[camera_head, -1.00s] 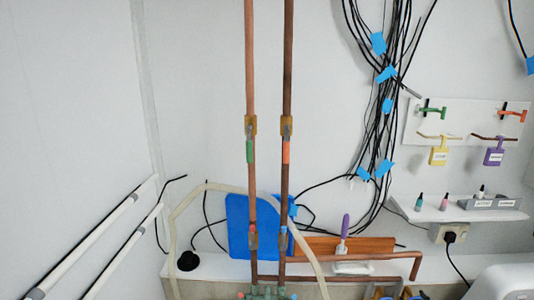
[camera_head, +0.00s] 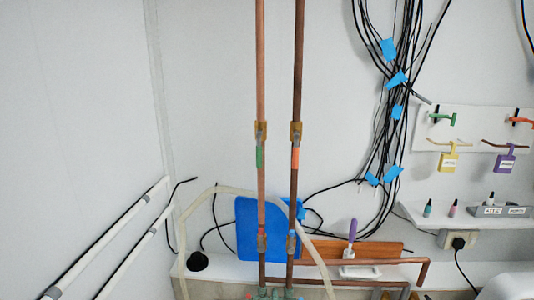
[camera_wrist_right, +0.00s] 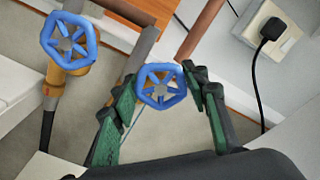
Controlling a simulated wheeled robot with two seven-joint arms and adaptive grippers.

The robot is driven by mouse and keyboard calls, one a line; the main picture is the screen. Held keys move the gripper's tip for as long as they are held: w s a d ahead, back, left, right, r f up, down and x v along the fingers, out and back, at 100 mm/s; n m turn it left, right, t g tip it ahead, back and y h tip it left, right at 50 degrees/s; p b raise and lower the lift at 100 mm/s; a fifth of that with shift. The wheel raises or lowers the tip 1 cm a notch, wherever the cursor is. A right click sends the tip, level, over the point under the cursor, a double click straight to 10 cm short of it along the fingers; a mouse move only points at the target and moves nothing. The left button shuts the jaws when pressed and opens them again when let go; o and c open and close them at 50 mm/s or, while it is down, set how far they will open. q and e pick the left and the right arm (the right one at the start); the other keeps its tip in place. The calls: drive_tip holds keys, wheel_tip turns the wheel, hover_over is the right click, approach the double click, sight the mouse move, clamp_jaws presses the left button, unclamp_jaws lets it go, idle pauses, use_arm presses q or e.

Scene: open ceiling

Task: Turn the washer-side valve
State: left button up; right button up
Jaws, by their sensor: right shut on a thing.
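Two blue handwheel valves show in the right wrist view. One blue valve wheel (camera_wrist_right: 161,87) is at the centre, between the fingers of my right gripper (camera_wrist_right: 158,77). The green-padded fingers are shut on this wheel, one at each side. The other blue valve wheel (camera_wrist_right: 70,41) is at the upper left, on a brass fitting, clear of the fingers. No label shows which wheel is the washer-side one. Neither wheel is clearly seen in the head view. My left gripper is in no view.
A black plug sits in a wall socket (camera_wrist_right: 270,29) at the upper right of the wrist view. In the head view, two upright copper pipes (camera_head: 261,100) run down the wall. A blue panel (camera_head: 250,215), hanging cables (camera_head: 385,130) and a small shelf (camera_head: 440,213) are around them.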

drive_tip(key=shift+n+p, duration=0.6)
drive_tip(key=shift+n, duration=0.3)
drive_tip(key=shift+f+n+p, duration=0.1)
drive_tip(key=shift+n+p, duration=0.3)
drive_tip(key=shift+n, duration=0.4)
drive_tip(key=o, duration=1.4)
drive_tip(key=shift+c, duration=0.2)
drive_tip(key=shift+s, duration=0.15)
drive_tip(key=s+a, duration=0.1)
drive_tip(key=s, duration=1)
drive_tip(key=shift+s+a, duration=0.15)
drive_tip(key=shift+s, duration=0.15)
drive_tip(key=shift+c, duration=0.3)
